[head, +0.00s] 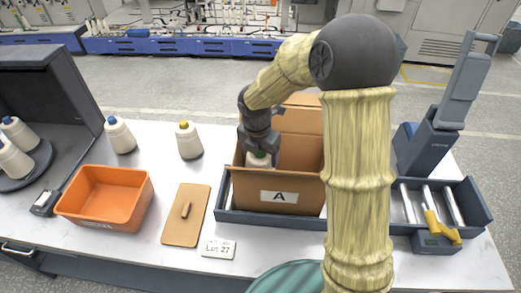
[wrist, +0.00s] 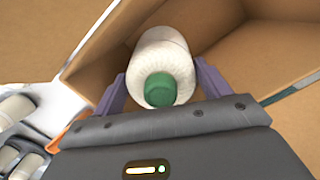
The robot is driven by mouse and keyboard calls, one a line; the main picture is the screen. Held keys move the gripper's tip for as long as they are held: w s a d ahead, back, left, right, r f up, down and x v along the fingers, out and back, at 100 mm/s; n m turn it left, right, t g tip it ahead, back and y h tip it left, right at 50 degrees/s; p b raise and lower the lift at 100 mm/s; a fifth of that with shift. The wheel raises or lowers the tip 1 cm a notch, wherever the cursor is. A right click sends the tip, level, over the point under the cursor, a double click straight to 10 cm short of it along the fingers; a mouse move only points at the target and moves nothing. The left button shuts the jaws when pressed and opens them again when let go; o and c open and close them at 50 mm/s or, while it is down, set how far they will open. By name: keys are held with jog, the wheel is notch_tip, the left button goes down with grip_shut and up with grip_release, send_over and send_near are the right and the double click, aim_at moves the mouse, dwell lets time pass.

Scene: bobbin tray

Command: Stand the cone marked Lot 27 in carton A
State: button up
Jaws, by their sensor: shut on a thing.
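My gripper (wrist: 159,100) is shut on a white cone (wrist: 164,52) with a green tip, one finger on each side of it. In the head view the cone (head: 259,160) is partly inside carton A (head: 303,199), behind its front wall, with its green tip up. Cardboard walls (wrist: 215,20) surround it in the wrist view. The cone's base is hidden, so I cannot tell whether it touches the carton floor. No lot marking on it is readable. A card (head: 217,249) reading Lot 27 lies on the table in front.
A yellow-tipped cone (head: 189,142) and a blue-tipped cone (head: 120,137) stand left of the carton. An orange bin (head: 140,203) and a brown board with a handle (head: 198,228) are at front left. A roller tray (head: 476,203) is at right.

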notch_tip(320, 180, down, 4)
jog(key=shift+w+r+b, duration=0.1)
jog(key=shift+r+b, duration=0.05)
jog(key=shift+b, duration=0.75)
jog(key=shift+f+b, duration=0.3)
jog(key=shift+f, duration=0.2)
jog(key=o, duration=1.6)
jog(key=r, duration=0.5)
jog(key=s+a+r, duration=0.1)
jog(key=r, duration=0.5)
jog(key=s+r, duration=0.1)
jog(key=r, duration=0.5)
jog(key=shift+a+r, duration=0.15)
jog(key=shift+a, duration=0.05)
